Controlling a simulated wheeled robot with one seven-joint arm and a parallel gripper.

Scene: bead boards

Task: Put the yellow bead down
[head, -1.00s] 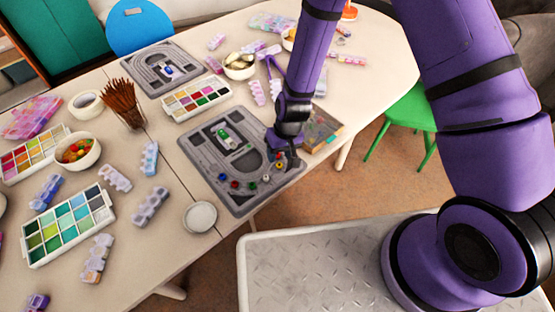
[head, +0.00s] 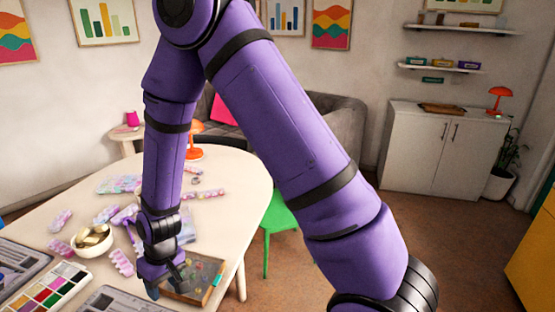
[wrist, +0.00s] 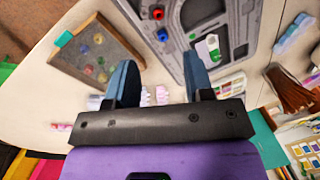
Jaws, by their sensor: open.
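My gripper (wrist: 160,80) is open in the wrist view, with nothing between its two blue fingers. In the head view, my gripper (head: 168,284) is low over the table beside the shallow wooden tray. The tray (wrist: 66,62) is left of the fingers in the wrist view and also shows in the head view (head: 218,283).
A bowl (head: 93,241) and a palette (head: 48,287) stand on the table left of my arm. An orange lamp (head: 195,152) is at the back. A green chair (head: 278,216) is beyond the table's right edge.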

